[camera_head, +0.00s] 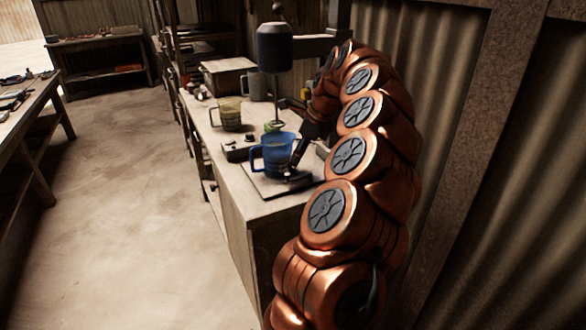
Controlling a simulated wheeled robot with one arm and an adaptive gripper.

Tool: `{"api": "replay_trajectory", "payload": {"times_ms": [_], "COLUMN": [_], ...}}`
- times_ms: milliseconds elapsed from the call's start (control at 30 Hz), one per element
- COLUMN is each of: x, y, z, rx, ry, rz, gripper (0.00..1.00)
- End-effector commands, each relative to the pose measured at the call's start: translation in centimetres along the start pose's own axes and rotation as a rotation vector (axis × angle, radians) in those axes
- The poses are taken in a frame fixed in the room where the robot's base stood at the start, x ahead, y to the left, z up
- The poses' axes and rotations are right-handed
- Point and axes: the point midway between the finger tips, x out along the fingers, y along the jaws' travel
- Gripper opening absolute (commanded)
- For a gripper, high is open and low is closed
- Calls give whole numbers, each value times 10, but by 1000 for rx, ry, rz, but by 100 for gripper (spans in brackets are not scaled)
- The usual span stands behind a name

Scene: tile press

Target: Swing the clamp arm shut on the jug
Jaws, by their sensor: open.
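The blue jug (280,153) stands upright on a flat plate (262,187) on the workbench, its handle to the left. My gripper (292,172) reaches down from the upper right to the jug's right side, low near the plate. It is open; its fingers are small and dark here, and I cannot tell whether they touch anything. Dark parts beside the jug's base blend with the gripper, so I cannot pick out the clamp arm or its angle. My copper arm hides the right part of the bench.
A dark mixer head (275,47) with a thin rod hangs above and behind the jug. A tan mug (231,113), a grey mug (257,86) and a box (228,77) stand farther back. A corrugated wall (455,120) is close on the right. The floor at left is clear.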

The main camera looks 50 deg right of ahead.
Motion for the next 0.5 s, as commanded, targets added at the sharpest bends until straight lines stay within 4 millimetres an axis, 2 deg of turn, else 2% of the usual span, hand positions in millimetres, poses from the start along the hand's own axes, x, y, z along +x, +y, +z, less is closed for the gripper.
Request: {"api": "replay_trajectory", "payload": {"times_ms": [333, 500], "x": [46, 61], "y": [1, 0], "z": [-1, -2], "rx": [0, 2], "ry": [2, 0], "rz": [5, 1], "gripper": [45, 45]}}
